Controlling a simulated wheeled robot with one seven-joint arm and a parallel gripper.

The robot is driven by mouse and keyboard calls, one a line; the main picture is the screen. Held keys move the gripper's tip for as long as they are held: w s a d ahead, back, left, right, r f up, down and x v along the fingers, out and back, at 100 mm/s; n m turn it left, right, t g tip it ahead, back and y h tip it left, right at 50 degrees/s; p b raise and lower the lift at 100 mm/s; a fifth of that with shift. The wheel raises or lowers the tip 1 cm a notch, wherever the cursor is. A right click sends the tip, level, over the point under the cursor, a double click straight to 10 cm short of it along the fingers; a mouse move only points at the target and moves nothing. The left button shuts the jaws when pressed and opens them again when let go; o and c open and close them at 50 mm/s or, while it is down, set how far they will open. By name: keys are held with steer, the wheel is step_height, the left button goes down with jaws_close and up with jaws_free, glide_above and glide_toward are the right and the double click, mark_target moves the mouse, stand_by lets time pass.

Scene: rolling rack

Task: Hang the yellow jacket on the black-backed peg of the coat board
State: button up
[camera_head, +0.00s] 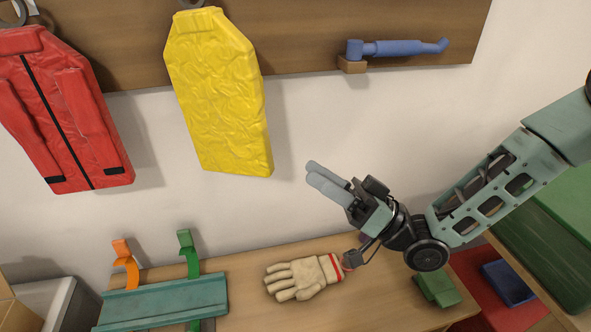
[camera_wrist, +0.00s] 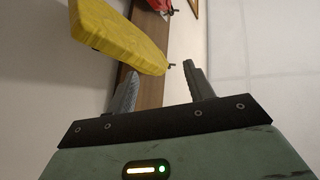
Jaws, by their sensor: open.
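The yellow jacket (camera_head: 218,95) hangs flat against the coat board (camera_head: 310,35), with a dark ring (camera_head: 190,3) at its top, cut by the picture's edge. What the ring hangs on is hidden. My gripper (camera_head: 318,178) is open and empty, below and right of the jacket, apart from it. In the wrist view the jacket (camera_wrist: 120,38) is at upper left, beyond the fingers of the gripper (camera_wrist: 160,88), and the board (camera_wrist: 151,70) runs between them. A small dark peg tip (camera_wrist: 172,65) shows there. I cannot make out a black-backed peg.
A red jacket (camera_head: 62,110) hangs at left. A blue handled tool (camera_head: 400,47) sits on a brown block (camera_head: 352,66) on the board. Below, a bench (camera_head: 345,300) holds a glove (camera_head: 303,277) and a teal rack (camera_head: 165,302) with orange and green hooks. Green boxes (camera_head: 560,240) stand at right.

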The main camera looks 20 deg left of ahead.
steer(key=b+v, duration=0.3)
steer(key=v, duration=0.7)
step_height(320, 180, down, 7)
steer(key=w+t+h, duration=0.2)
steer(key=t+h, duration=0.1)
steer(key=h, duration=1.2)
steer(key=s+d+r+m+g+h, duration=0.1)
steer(key=s+d+r+m+h, duration=0.1)
steer(key=s+d, duration=0.4)
steer(key=s+d+r+m+g+h, duration=0.2)
steer(key=s+d+r+h, duration=0.2)
steer(key=s, duration=0.7)
steer(key=shift+s+d+h, duration=0.4)
steer(key=shift+d+h, duration=0.7)
steer(key=shift+d, duration=0.05)
